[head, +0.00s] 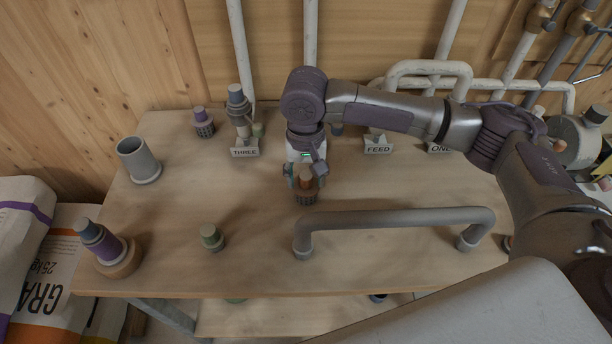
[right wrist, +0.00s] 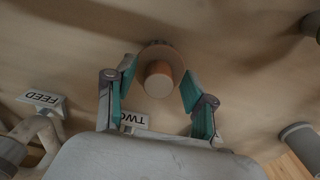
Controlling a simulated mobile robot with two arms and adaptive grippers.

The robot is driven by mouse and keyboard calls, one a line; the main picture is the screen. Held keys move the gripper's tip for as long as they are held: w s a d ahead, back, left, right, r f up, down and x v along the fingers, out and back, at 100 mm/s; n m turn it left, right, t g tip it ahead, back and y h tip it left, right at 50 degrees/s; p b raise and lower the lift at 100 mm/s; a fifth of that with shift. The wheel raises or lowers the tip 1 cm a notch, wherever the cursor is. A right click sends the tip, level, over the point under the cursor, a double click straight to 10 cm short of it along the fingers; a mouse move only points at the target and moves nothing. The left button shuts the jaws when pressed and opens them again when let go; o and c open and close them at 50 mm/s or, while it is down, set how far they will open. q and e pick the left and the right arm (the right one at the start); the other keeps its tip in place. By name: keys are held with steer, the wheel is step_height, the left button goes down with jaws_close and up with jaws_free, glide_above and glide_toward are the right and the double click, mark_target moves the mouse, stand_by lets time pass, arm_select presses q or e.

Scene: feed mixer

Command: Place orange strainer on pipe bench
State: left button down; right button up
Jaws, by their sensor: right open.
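The orange strainer (head: 306,184) stands upright on the wooden pipe bench (head: 180,225), near the bench's middle. It has an orange-brown top and a dark slotted basket below. In the right wrist view the strainer (right wrist: 159,78) shows end-on, with its round knob towards the camera. My right gripper (head: 305,172) is just above and around the strainer's top. In the right wrist view its two teal-padded fingers (right wrist: 154,92) are spread on either side of the strainer, with gaps showing. My left gripper is not in view.
A grey pipe handle (head: 395,218) stands right of the strainer. A small green-topped part (head: 212,237), a purple-and-blue part (head: 100,242) and a grey cup (head: 139,160) stand to the left. Label signs THREE (head: 245,152) and FEED (head: 378,148) stand behind. Bare bench lies around the strainer.

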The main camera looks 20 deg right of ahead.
step_height(320, 180, up, 12)
steer(key=shift+b, duration=0.35)
steer(key=shift+f, duration=0.1)
stand_by(0.4)
